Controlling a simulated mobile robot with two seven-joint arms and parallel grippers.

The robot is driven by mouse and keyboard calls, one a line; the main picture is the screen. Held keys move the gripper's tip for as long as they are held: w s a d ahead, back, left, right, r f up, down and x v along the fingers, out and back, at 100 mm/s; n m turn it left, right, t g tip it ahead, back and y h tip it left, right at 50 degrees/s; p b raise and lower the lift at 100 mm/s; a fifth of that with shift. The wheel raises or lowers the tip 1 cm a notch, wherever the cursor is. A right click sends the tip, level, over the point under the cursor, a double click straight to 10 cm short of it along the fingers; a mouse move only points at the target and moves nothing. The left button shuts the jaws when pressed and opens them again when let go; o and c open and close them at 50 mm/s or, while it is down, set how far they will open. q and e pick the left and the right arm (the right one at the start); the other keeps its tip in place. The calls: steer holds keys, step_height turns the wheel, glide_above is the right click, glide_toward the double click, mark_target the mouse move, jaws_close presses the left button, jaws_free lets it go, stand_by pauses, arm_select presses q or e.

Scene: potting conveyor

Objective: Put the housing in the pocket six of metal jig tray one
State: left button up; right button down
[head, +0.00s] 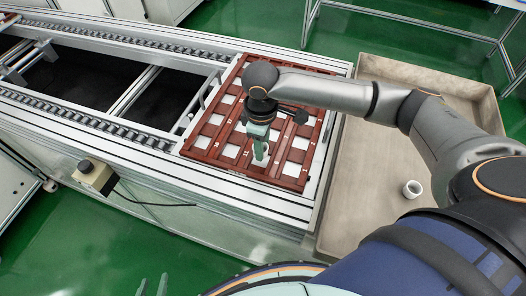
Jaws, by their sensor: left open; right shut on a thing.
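The jig tray (293,182) is a reddish-brown frame with rows of pale square pockets, lying at the right end of the conveyor. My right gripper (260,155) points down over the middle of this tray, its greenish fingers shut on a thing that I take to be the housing. The held thing is hidden by the fingers, so its shape and its height above the pockets cannot be told. The small pocket marks are too small to read surely. My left gripper (151,287) is open and empty at the bottom edge, with only its fingertips showing, away from the tray.
A beige bin (352,205) stands right of the conveyor, with a white ring-shaped part (412,189) lying in it. Conveyor rails (130,125) run left from the tray. A control box (93,176) is fixed at the conveyor's front side. My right arm crosses above the bin.

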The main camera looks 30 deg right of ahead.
step_height(320, 180, down, 3)
steer(key=shift+r, duration=0.1)
steer(key=shift+c, duration=2.2)
jaws_free()
steer(key=shift+s+f, duration=0.1)
steer(key=shift+f, duration=0.1)
step_height(320, 180, up, 12)
steer(key=p, duration=0.1)
steer(key=shift+a+r+p, duration=0.15)
steer(key=shift+a+p, duration=0.05)
steer(key=shift+p, duration=0.1)
steer(key=shift+s, duration=0.1)
